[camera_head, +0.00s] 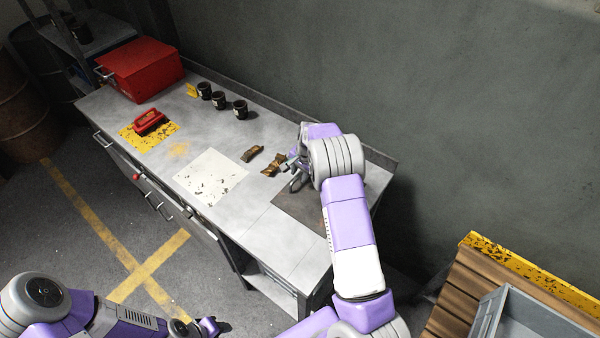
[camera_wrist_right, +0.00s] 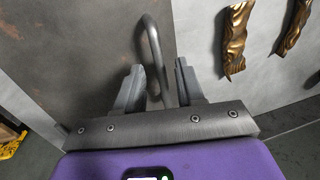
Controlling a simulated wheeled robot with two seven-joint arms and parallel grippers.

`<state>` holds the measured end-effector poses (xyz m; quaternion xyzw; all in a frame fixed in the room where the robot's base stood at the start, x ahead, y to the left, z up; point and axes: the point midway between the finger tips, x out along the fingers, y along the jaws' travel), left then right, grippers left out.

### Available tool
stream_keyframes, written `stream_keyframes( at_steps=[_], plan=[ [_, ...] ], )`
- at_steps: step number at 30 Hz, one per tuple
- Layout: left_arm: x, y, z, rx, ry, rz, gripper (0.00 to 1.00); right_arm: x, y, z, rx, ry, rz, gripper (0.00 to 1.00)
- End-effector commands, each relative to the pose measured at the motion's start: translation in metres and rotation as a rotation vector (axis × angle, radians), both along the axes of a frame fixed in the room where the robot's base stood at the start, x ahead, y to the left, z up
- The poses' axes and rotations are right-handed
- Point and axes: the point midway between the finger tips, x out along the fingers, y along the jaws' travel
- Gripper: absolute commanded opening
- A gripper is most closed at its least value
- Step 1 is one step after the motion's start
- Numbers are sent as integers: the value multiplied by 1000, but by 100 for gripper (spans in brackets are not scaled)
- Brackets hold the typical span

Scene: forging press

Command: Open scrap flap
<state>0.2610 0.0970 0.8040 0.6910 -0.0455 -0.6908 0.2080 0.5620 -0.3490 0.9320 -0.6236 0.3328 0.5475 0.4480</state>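The scrap flap (camera_head: 298,207) is a dark brown plate lying in the right end of the grey bench top; it appears closed. It also fills the left of the right wrist view (camera_wrist_right: 62,55). Its bent grey bar handle (camera_wrist_right: 154,45) runs down between the fingers of my right gripper (camera_wrist_right: 160,88).
Crumpled brass-coloured scraps (camera_head: 272,164) lie just left of my right gripper. A white spotted sheet (camera_head: 210,176), a red tool (camera_head: 148,121), black cups (camera_head: 219,100) and a red box (camera_head: 142,70) are further left. A wall stands behind. A grey crate (camera_head: 530,318) is lower right.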

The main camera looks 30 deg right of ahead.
Motion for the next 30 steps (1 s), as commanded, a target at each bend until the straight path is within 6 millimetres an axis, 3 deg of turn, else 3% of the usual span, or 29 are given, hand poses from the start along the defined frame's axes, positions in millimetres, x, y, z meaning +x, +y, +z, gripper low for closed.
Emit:
stream_keyframes(
  at_steps=[7,15,30],
  plan=[
    [0,0,0,0,0,0,43,1,0,-1,0,-1,0,38],
    [0,0,0,0,0,0,43,0,0,0,0,-1,0,0],
    [0,0,-3,0,0,0,43,4,7,4,9,-23,12,0]
  ],
)
